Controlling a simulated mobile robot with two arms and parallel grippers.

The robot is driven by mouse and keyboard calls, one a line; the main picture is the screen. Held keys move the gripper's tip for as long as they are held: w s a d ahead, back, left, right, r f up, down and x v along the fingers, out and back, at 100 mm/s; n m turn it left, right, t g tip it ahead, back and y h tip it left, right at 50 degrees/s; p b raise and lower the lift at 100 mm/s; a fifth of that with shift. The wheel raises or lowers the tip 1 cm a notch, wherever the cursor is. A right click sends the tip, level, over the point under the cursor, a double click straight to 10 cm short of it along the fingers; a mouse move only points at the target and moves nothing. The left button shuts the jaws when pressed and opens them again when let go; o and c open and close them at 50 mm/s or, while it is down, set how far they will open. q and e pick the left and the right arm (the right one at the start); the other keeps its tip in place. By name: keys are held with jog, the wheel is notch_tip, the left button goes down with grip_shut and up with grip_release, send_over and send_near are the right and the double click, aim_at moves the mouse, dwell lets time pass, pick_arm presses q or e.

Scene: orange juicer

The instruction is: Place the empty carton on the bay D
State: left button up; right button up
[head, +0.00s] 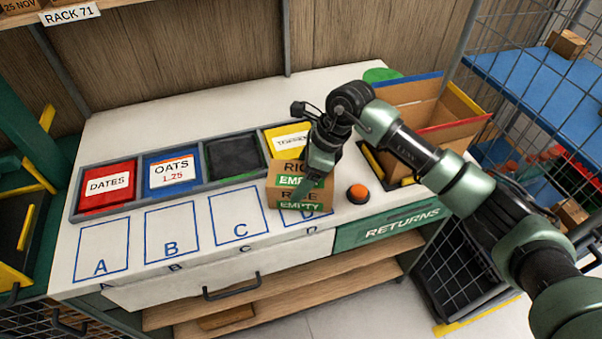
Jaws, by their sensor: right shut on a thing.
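The empty carton (288,198) is a brown box with green bands reading "EMPTY" and the word "RICE". It is over the bay D outline (322,219) on the white counter and covers most of it. I cannot tell whether it touches the counter or is held just above. My right gripper (318,172) comes down from the right and is shut on the carton at its right side. The fingertips are partly hidden against the carton. My left gripper is not in view.
Bays A (101,249), B (171,233) and C (238,216) are empty outlines. Behind them a grey tray (141,204) holds red, blue, black and yellow compartments. An orange button (357,194) stands right of the carton. An open cardboard box (418,110) is at the back right.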

jog(key=shift+f, duration=0.1)
jog(key=o, duration=1.8)
jog(key=shift+r, duration=0.2)
jog(key=b+v, duration=0.3)
jog(key=v, duration=0.7)
jog(key=shift+d+r+b, duration=0.1)
jog(key=shift+r+b, duration=0.1)
jog(key=shift+b, duration=0.2)
jog(key=shift+d+r, duration=0.25)
jog(key=shift+r, duration=0.45)
jog(key=shift+a, duration=0.1)
